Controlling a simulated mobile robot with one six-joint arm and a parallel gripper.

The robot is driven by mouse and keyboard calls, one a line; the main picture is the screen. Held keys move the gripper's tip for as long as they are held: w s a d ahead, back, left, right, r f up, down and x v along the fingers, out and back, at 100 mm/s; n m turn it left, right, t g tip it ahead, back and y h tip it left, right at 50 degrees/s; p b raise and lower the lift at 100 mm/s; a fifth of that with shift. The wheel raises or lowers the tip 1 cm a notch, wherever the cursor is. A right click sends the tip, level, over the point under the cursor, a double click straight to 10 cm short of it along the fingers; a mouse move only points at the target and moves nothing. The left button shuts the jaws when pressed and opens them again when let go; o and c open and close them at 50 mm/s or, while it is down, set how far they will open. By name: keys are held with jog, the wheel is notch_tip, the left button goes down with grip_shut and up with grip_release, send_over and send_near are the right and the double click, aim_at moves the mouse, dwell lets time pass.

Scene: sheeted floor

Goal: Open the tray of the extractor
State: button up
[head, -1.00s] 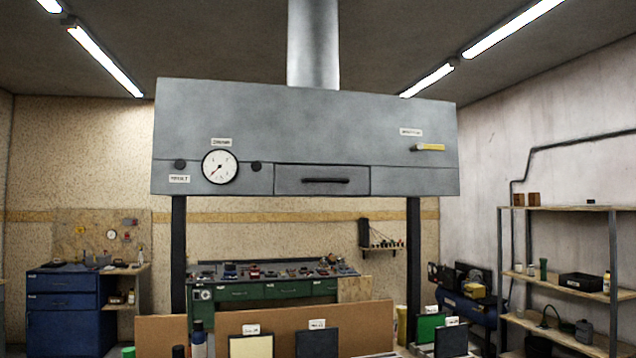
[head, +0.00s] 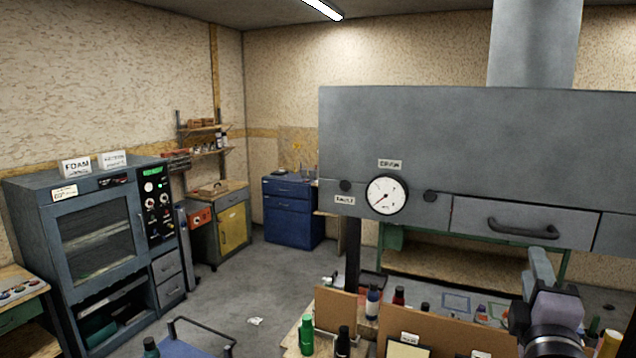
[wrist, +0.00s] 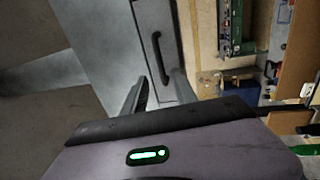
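The extractor (head: 420,135) is a wide grey hood hanging at the right in the head view. Its tray (head: 475,220) is a flat grey drawer front, sitting flush and shut, with a dark bar handle (head: 523,228). My gripper (head: 541,262) is raised just below the handle in the head view. In the wrist view the hood is turned on its side, and the handle (wrist: 160,55) shows beyond and between my gripper's two fingertips (wrist: 160,82). The fingers are apart and empty. The exact gap between the fingertips and the handle cannot be told.
A round gauge (head: 387,194) and dark knobs are on the hood left of the tray. Below stands a bench with bottles and brown boards (head: 440,332). A dark cabinet (head: 95,230) stands at the left, a blue cabinet (head: 290,215) behind. Grey floor (head: 240,290) is open between.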

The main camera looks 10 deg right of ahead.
aim_at(525, 235)
jog(key=p+x, duration=0.4)
jog(key=x, duration=0.7)
jog(key=shift+w, duration=0.1)
grip_shut()
dwell(0.9)
